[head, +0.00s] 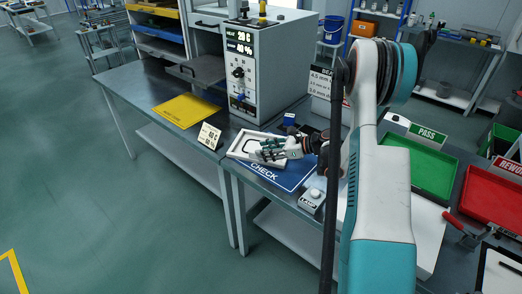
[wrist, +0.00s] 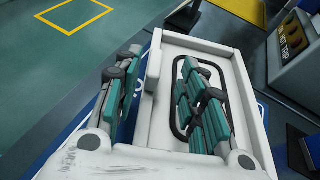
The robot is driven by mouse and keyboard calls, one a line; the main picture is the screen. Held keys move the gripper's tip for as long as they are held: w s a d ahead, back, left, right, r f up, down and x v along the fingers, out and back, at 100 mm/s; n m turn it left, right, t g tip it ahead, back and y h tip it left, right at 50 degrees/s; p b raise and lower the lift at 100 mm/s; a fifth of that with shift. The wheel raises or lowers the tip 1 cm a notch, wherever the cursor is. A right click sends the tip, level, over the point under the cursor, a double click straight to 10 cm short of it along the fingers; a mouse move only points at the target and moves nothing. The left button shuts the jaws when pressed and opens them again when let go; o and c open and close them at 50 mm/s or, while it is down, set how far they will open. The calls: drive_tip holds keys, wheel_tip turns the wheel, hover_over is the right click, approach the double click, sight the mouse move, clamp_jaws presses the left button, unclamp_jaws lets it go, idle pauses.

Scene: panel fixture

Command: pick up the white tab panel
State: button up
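The white tab panel (head: 240,146) lies on the blue CHECK mat (head: 289,179) on the grey bench. In the wrist view, the panel (wrist: 226,55) is a shallow white tray with a raised rim and a black oval seal inside. A white upright tab (wrist: 153,68) stands at its left edge. My gripper (head: 265,150) is over the panel in the head view. In the wrist view, my gripper (wrist: 160,64) has its teal fingers apart, one outside the left edge and one over the panel's inside. The tab shows between them; contact is not visible. The panel's near end is partly hidden.
A grey oven-like cabinet (head: 268,75) stands behind. A LAMP box (head: 311,200) sits near the front edge. Green PASS (head: 425,168) and red REWORK (head: 495,200) trays are right.

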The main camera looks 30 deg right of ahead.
drive_tip(key=x, duration=0.1)
drive_tip(key=b+x, duration=0.1)
drive_tip(key=x, duration=0.2)
drive_tip(key=shift+s+a+b, duration=0.25)
drive_tip(key=shift+s+b, duration=0.1)
drive_tip(key=shift+w+a+f, duration=0.15)
drive_tip(key=shift+w+a, duration=0.05)
drive_tip(key=shift+w, duration=0.15)
drive_tip(key=shift+c, duration=0.4)
clamp_jaws()
